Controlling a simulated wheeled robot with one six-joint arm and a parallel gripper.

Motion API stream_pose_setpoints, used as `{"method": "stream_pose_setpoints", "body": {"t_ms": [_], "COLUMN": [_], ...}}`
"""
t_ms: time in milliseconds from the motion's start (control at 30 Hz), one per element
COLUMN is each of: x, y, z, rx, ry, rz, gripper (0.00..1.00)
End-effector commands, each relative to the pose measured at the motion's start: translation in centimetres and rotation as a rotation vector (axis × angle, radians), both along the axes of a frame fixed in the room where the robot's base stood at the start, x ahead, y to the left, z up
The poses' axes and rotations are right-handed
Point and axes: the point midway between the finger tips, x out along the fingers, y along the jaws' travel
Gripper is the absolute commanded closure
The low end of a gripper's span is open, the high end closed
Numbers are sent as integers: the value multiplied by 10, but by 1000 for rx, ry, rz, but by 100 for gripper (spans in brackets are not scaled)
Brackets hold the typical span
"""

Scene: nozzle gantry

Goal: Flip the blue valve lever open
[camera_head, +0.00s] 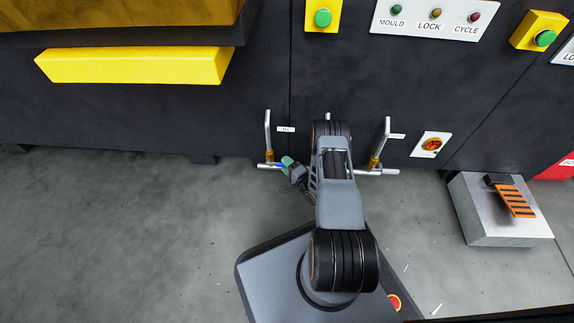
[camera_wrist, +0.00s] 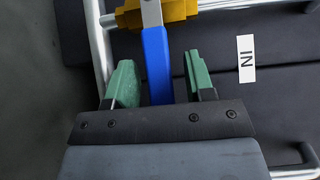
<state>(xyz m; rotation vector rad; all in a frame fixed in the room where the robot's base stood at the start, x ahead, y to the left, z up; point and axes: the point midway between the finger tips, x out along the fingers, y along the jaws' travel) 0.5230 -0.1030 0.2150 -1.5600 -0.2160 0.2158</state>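The blue valve lever (camera_wrist: 157,62) shows in the wrist view, running down from a brass valve body (camera_wrist: 178,12) on a metal pipe. My gripper (camera_wrist: 160,75) is open, with its green-padded fingers on either side of the lever and a gap visible on both sides. In the head view my gripper (camera_head: 291,164) is low by the left pipe at the machine's foot. A small bit of the blue lever (camera_head: 279,165) shows beside it. The lever's lower end is hidden behind the gripper's palm in the wrist view.
A label reading "IN" (camera_wrist: 246,59) is right of the lever. A second upright pipe (camera_head: 385,138) with a brass fitting stands right of my arm. A steel box with an orange pedal (camera_head: 515,201) sits at right. The floor at left (camera_head: 100,240) is clear.

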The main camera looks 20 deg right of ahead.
Motion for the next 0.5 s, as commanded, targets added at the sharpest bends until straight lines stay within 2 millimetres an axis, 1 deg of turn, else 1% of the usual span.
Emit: {"method": "stream_pose_setpoints", "body": {"t_ms": [33, 67, 500], "x": [0, 0, -1], "y": [0, 0, -2], "z": [0, 0, 0], "rx": [0, 0, 0], "ry": [0, 0, 0], "rz": [1, 1, -4], "gripper": [55, 58, 100]}}
